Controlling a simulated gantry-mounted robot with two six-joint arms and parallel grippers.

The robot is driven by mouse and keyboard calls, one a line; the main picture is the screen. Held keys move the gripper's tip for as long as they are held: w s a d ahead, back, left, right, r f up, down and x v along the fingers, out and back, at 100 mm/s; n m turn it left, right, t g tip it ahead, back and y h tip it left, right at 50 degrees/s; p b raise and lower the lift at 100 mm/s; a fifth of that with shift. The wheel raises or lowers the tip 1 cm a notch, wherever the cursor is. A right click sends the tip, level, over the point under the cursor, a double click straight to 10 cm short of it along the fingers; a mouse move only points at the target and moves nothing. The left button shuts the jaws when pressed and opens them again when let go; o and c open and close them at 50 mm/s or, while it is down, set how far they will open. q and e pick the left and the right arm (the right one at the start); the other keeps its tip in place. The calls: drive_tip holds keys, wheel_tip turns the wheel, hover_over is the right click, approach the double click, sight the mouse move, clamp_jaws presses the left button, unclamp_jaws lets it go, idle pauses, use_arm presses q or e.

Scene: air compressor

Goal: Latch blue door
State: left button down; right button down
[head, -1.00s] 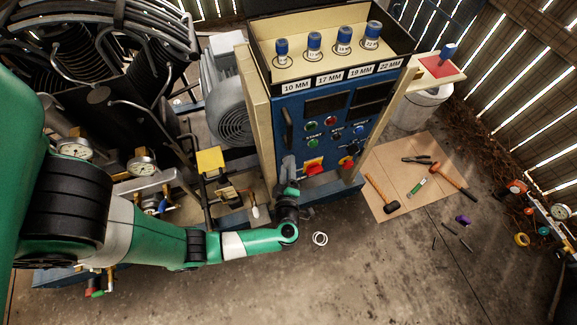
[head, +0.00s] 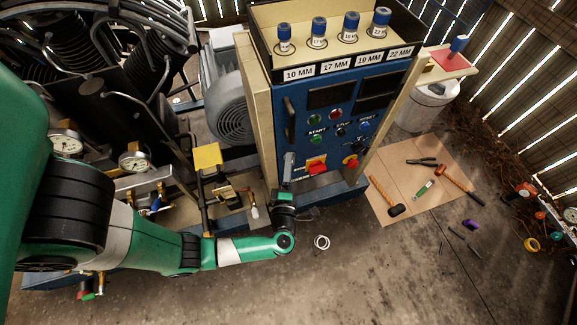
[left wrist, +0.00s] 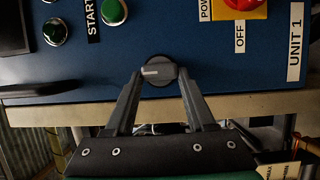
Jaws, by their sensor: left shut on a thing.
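The blue door (head: 300,140) is the front panel of the control cabinet and looks flush with its frame. It also fills the top of the left wrist view (left wrist: 120,55). My left gripper (head: 288,165) is at the door's lower left. In the left wrist view its two fingers (left wrist: 160,75) are closed on either side of the knob. In the head view the fingers hide the knob. My right gripper is not in view.
A red-and-yellow power switch (head: 316,165) is just right of my left gripper. A black handle (head: 291,118) stands above it on the door. Sockets stand in the top tray (head: 265,40). Tools lie on a cardboard sheet (head: 390,165) at right.

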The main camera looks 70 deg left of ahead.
use_arm(q)
drive_tip(key=shift+c, duration=1.2)
unclamp_jaws()
drive_tip(key=p+v, duration=0.2)
drive_tip(key=v, duration=0.9)
drive_tip(key=shift+d, duration=0.3)
drive_tip(key=shift+s, duration=0.1)
